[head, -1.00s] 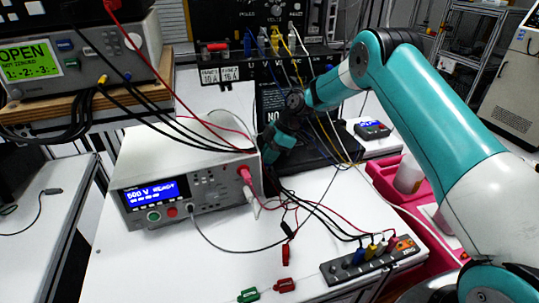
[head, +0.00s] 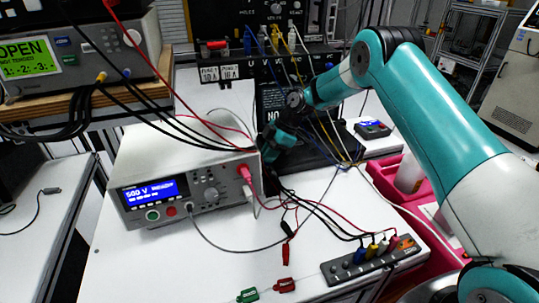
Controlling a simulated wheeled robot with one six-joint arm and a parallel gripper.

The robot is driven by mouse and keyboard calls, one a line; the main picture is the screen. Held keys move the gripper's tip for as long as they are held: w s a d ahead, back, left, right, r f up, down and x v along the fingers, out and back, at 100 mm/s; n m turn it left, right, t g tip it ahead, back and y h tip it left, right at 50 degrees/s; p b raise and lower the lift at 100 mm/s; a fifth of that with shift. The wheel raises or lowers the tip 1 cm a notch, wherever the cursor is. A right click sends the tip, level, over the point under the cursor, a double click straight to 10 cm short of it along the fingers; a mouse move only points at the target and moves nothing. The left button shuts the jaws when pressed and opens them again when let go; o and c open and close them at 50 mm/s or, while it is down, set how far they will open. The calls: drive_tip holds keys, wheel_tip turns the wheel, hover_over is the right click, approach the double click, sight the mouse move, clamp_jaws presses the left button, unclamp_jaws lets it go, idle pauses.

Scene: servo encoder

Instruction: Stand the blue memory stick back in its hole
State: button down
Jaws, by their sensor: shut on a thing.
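My arm reaches in from the right, and my gripper (head: 271,162) points down close beside the right rear of the white tester (head: 195,180). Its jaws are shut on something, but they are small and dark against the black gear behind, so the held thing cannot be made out. I cannot pick out the blue memory stick or its hole with certainty. A dark grey strip (head: 350,283) near the front right edge of the table has sockets, with blue, yellow, grey and red plugs standing in several of them.
Red and black leads cross the white table (head: 170,270) between tester and strip. A green clip (head: 248,295) and red clip (head: 285,285) lie at the front. A pink bin (head: 405,185) stands at the right. An instrument (head: 80,55) rests on a wooden shelf at the left.

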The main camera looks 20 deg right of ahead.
drive_tip(key=shift+f, duration=0.1)
idle(0.3)
drive_tip(key=shift+f+b, duration=0.85)
drive_tip(key=shift+f, duration=0.1)
drive_tip(key=c, duration=1.1)
unclamp_jaws()
drive_tip(key=shift+d+r, duration=0.25)
drive_tip(key=shift+r, duration=0.2)
drive_tip(key=d+b, duration=0.1)
drive_tip(key=d, duration=0.3)
drive_tip(key=d+r+b, duration=0.1)
drive_tip(key=d, duration=0.3)
drive_tip(key=d+b, duration=0.1)
drive_tip(key=d, duration=0.4)
drive_tip(key=shift+r, duration=0.35)
